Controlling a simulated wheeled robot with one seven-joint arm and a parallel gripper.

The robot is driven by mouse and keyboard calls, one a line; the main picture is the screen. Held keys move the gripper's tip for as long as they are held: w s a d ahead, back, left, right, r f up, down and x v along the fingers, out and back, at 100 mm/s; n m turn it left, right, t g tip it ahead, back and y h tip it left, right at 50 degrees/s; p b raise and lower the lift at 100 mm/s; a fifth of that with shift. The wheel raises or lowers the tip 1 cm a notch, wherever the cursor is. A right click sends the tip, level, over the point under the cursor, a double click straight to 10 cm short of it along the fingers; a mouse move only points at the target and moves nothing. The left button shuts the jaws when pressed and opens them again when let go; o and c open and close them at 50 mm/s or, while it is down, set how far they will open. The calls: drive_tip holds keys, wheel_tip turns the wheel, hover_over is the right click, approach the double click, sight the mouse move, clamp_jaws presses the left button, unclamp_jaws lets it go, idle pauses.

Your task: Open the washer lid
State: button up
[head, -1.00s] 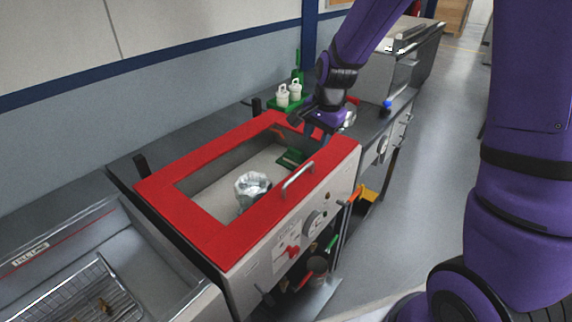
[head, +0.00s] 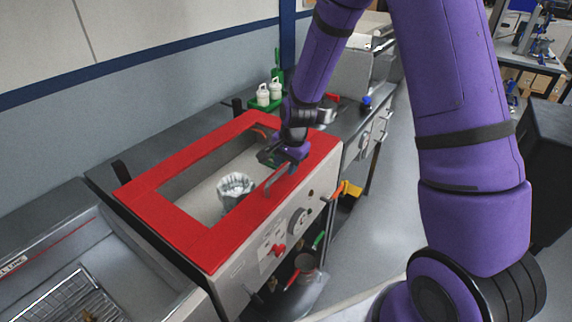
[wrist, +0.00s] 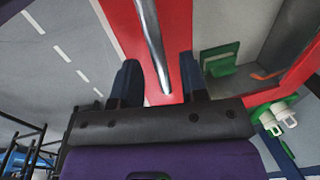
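The washer lid (head: 195,241) is a red frame around a large window and lies flat on the washer, closed. Its metal bar handle (head: 276,180) is on the front part of the lid. A silvery machined housing (head: 235,188) shows through the window. My gripper (head: 287,160) is over the front right part of the lid, at the far end of the handle. In the wrist view the two dark fingers of my gripper (wrist: 158,80) are apart, and the handle (wrist: 152,40) runs between them. I cannot tell whether either finger touches it.
A sink with a wire basket (head: 75,295) is at the lower left. White bottles in a green holder (head: 265,96) stand behind the washer. Knobs, including a red one (head: 279,250), are on the washer's front panel. Open floor (head: 365,235) lies to the right.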

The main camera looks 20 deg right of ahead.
drive_tip(key=shift+f, duration=0.2)
clamp_jaws()
drive_tip(key=shift+w+r, duration=0.1)
drive_tip(key=shift+r, duration=0.05)
